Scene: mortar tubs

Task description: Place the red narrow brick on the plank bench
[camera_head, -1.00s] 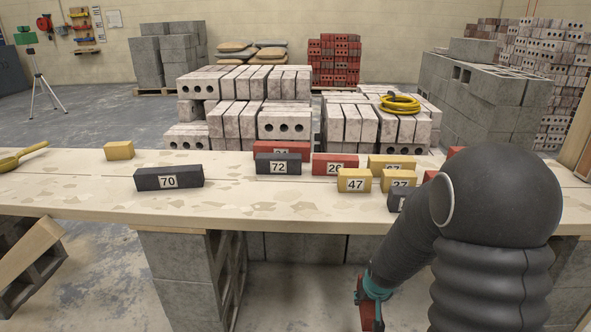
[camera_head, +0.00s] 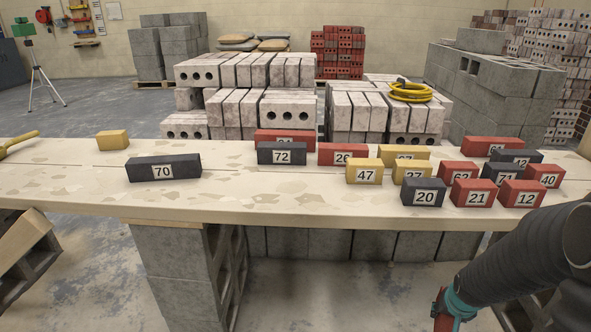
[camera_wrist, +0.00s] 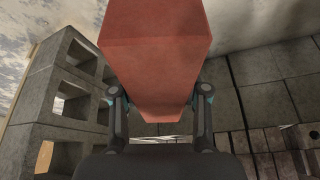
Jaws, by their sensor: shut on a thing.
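My gripper (camera_wrist: 158,105) is shut on a red brick (camera_wrist: 155,55), which fills the upper middle of the wrist view between the two fingers. No number shows on the brick's visible faces there. In the head view my gripper (camera_head: 447,312) is low at the right, in front of the bench and below its top. The held brick shows only as a small red part (camera_head: 442,322) at the bottom edge. The plank bench (camera_head: 250,205) spans the head view, with its left and centre front largely bare.
Numbered bricks crowd the bench's right half, including red 21 (camera_head: 475,193), red 12 (camera_head: 521,194) and black 20 (camera_head: 423,193). Black 70 (camera_head: 164,168) and a plain yellow brick (camera_head: 113,140) stand at left. Grey block supports (camera_head: 180,270) stand beneath the bench.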

